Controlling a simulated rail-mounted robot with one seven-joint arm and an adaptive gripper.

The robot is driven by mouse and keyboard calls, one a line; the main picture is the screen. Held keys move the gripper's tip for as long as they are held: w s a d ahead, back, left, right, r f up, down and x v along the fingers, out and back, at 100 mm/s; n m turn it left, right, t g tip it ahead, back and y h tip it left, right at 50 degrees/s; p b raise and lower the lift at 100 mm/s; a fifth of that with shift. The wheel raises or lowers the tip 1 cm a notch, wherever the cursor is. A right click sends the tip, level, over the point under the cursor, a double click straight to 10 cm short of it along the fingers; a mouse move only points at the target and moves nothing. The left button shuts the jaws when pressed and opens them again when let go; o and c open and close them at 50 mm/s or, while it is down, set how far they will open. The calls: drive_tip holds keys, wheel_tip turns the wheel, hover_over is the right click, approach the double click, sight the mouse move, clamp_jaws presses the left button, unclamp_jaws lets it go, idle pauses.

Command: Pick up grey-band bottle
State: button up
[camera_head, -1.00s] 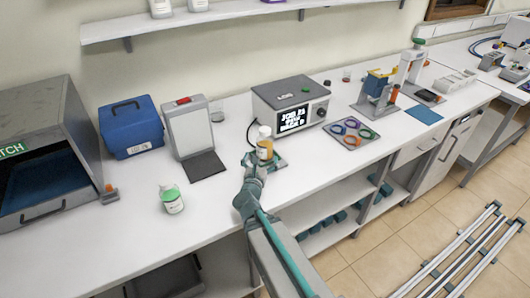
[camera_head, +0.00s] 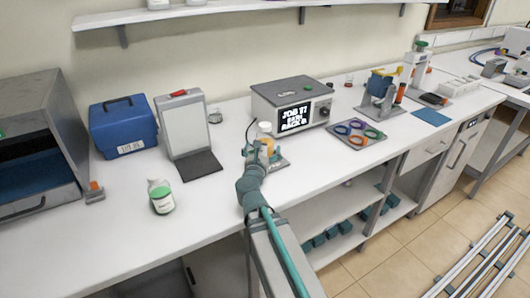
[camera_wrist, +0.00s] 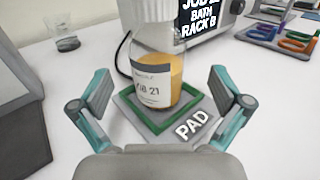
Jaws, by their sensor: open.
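An amber bottle with a white cap (camera_head: 265,128) stands upright on a pad with a green frame (camera_head: 281,162) in front of the display box. The pad (camera_wrist: 232,132) is marked "PAD". My gripper (camera_wrist: 161,90) is open, with one finger to each side of the bottle and nothing between them held. In the head view my gripper (camera_head: 262,152) hides the bottle's lower part.
A white bottle with a green band (camera_head: 161,197) stands to the left. A grey box with a display (camera_head: 292,106) is close behind the pad. A tray of coloured rings (camera_head: 356,135) lies to the right. A clipboard-like stand (camera_head: 185,130) and blue case (camera_head: 124,127) stand left.

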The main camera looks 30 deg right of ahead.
sight(265, 138)
drive_tip(key=shift+w+d+b, duration=0.1)
drive_tip(key=shift+w+b, duration=0.05)
drive_tip(key=shift+b, duration=0.15)
drive_tip(key=shift+w+d+r, duration=0.2)
drive_tip(key=shift+w+d, duration=0.1)
drive_tip(key=shift+w, duration=0.2)
drive_tip(key=p+x, duration=0.1)
drive_tip(key=x, duration=0.3)
drive_tip(key=shift+w, duration=0.1)
drive_tip(key=shift+c, duration=0.3)
drive_tip(key=c, duration=1.6)
drive_tip(key=shift+c, duration=0.6)
